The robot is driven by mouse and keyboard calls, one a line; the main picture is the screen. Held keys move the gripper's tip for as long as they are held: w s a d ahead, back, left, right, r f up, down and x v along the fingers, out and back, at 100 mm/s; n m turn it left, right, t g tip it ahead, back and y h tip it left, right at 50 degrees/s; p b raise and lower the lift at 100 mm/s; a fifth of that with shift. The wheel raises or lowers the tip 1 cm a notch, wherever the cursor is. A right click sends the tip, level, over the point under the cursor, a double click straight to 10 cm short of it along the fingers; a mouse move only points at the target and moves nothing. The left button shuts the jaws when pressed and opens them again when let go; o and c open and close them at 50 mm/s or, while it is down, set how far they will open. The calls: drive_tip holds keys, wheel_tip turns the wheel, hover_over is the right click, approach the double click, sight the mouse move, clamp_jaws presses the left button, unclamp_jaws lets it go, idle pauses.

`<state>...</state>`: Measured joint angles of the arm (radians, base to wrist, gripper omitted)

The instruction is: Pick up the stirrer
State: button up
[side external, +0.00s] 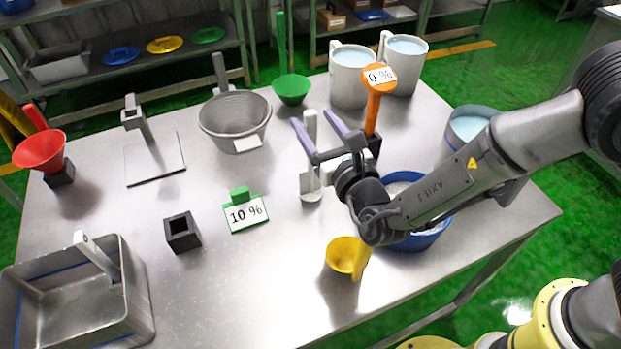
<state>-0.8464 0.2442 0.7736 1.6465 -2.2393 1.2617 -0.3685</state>
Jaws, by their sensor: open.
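A white tool (311,186) with a flat paddle end and an upright handle stands near the middle of the table; it looks most like the stirrer, though I cannot be sure. My gripper (314,118) is open, with its two purple fingers apart and pointing to the back left. In this view the tool's white handle shows between the fingers. I cannot tell whether they touch it. The gripper's body hides part of the handle.
An orange tool with a 0 % label (379,77) stands close right of the fingers. A blue bowl (432,233) lies under my arm, and a yellow scoop (341,254) is in front. A grey bucket (234,118) and green scoop (291,90) stand behind.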

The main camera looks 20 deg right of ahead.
sight(309, 111)
drive_tip(key=w, duration=0.6)
drive_tip(key=shift+d+r, duration=0.1)
clamp_jaws()
idle(1.3)
